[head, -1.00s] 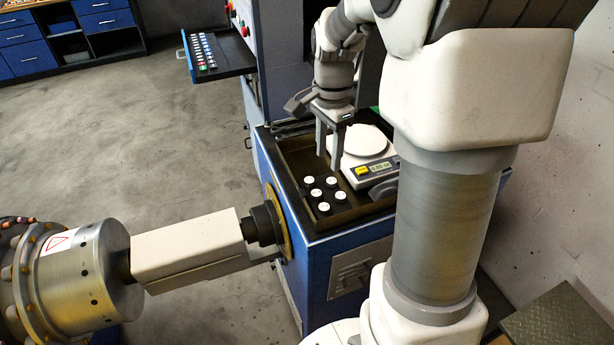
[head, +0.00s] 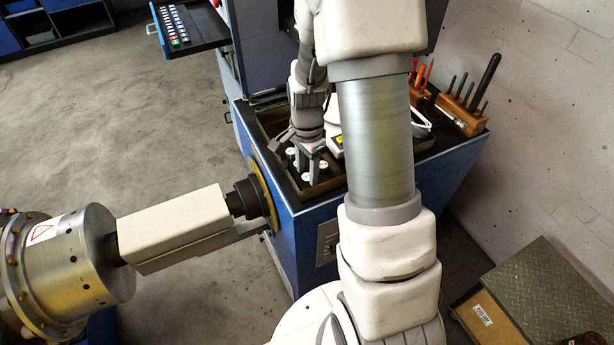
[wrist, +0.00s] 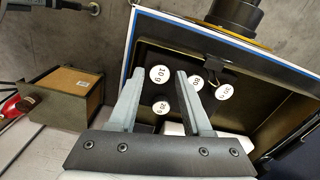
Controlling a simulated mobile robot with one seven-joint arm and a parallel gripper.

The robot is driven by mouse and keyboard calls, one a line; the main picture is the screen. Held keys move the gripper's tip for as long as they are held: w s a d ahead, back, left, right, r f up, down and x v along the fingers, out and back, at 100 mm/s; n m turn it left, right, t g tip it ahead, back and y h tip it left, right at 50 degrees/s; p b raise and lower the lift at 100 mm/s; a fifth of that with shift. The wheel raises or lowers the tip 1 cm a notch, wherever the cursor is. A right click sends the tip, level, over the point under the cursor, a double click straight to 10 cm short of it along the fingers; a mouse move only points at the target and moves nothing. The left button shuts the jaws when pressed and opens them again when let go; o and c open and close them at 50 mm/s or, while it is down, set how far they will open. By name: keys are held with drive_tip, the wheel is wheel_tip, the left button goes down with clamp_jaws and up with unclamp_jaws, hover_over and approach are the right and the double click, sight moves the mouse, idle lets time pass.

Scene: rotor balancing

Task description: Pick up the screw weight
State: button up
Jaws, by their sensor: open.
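Several screw weights, dark with round white labelled tops, stand in the tray of the blue machine; in the head view one shows at the front (head: 307,177). In the wrist view one marked 10 g (wrist: 161,75) appears between my fingertips. Another (wrist: 160,107) lies lower between the fingers, and two more (wrist: 195,83) (wrist: 223,92) are to the right of the right finger. My gripper (head: 308,160) is open, pointing down at the weights, with nothing held. It also shows in the wrist view (wrist: 158,73). Whether the fingers flank the 10 g weight or are still above it, I cannot tell.
The tray's rim (head: 318,191) surrounds the weights closely. A balance is mostly hidden behind my arm. Wooden tool holders (head: 462,112) stand at the right rear.

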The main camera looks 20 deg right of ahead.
sight(307, 176)
drive_tip(key=shift+f, duration=0.6)
clamp_jaws()
drive_tip(key=shift+r, duration=0.2)
wheel_tip(307, 176, up, 4)
drive_tip(key=shift+f, duration=0.1)
drive_tip(key=s+d+r+p, duration=0.2)
drive_tip(key=s+d+r, duration=0.6)
drive_tip(key=r, duration=0.4)
drive_tip(key=shift+d, duration=0.35)
